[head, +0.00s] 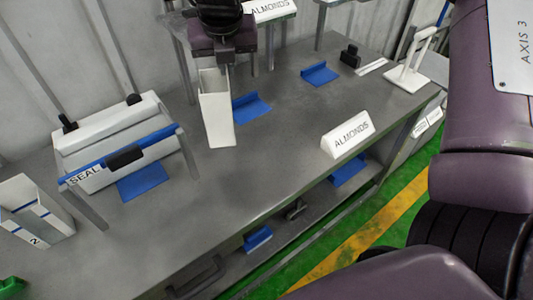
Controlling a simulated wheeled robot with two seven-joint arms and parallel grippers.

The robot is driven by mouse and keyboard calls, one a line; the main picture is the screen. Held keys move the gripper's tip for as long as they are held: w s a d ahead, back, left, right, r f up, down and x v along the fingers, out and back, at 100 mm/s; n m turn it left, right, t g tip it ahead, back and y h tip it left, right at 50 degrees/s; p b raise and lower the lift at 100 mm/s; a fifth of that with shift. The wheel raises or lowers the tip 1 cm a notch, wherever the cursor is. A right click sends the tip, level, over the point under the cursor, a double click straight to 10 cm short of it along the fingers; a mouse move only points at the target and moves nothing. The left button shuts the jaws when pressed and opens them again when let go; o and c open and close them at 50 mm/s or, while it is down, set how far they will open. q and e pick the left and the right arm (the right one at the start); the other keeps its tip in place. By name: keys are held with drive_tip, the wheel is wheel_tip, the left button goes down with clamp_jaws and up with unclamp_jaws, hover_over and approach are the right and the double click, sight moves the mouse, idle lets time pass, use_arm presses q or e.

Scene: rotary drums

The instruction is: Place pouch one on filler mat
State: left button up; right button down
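A tall, narrow white pouch (216,112) hangs below my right gripper (226,64) near the top of the head view. The gripper appears shut on its upper end; the fingertips are partly hidden. No number shows on the pouch. A blue mat (252,108), likely the filler mat, lies on the grey table just right of the pouch, between metal posts under an ALMONDS sign (270,9). The pouch partly covers it. Whether the pouch's bottom touches the table cannot be told. My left gripper is not in view.
A sealer (112,135) marked SEAL stands left, with a blue mat (142,182) before it. A white pouch marked 2 (33,212) stands at lower left. Another blue mat (320,74) and a second ALMONDS sign (348,135) are right. The middle front of the table is clear.

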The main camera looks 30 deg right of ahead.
wheel_tip(320, 180, down, 17)
drive_tip(key=w+n+y+b, duration=0.1)
drive_tip(key=n+y+b, duration=0.1)
drive_tip(key=n+b, duration=0.3)
drive_tip(key=shift+w+d+r, duration=0.15)
drive_tip(key=shift+w+d, duration=0.05)
drive_tip(key=shift+d, duration=0.25)
drive_tip(key=c, duration=1.7)
unclamp_jaws()
